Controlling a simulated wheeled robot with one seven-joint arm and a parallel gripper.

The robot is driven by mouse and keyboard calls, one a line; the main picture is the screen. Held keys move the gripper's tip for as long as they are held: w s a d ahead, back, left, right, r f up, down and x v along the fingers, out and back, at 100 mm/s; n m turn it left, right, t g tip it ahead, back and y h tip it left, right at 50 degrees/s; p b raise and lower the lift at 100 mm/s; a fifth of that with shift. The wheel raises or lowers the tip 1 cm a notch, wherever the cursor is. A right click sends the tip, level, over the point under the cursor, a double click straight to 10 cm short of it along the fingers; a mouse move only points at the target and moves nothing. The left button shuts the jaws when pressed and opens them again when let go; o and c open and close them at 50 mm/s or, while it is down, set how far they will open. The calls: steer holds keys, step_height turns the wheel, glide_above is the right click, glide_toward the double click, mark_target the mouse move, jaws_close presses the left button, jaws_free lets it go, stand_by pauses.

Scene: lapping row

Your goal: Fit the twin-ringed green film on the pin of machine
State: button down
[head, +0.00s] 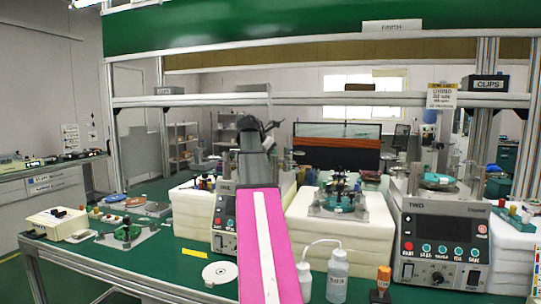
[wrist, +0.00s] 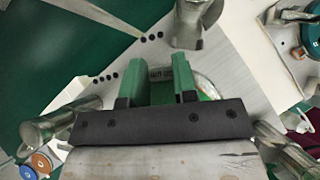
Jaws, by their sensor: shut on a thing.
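My gripper (wrist: 160,75) shows in the wrist view with two green fingers on a dark bar. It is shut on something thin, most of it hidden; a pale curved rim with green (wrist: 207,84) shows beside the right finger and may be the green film. Rings on it cannot be made out. In the head view my arm hides the gripper's surroundings. A machine with a control panel marked TWO (head: 445,245) stands at right. Another machine panel (head: 224,222) stands left of my arm, its label too small to read surely. I cannot make out a pin.
A white disc (head: 220,272) lies on the green bench. Bottles (head: 337,278) stand right of my arm. White blocks (head: 345,235) carry a fixture (head: 338,200). A cream box (head: 57,223) is at left. In the wrist view, metal posts (wrist: 190,25) stand around the gripper.

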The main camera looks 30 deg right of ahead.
stand_by(0.3)
steer(key=shift+r, duration=0.35)
steer(key=shift+s, duration=0.15)
stand_by(0.5)
steer(key=shift+f, duration=0.6)
stand_by(0.9)
steer(key=c, duration=0.8)
jaws_free()
steer(key=v, duration=1.1)
steer(key=shift+f, duration=0.1)
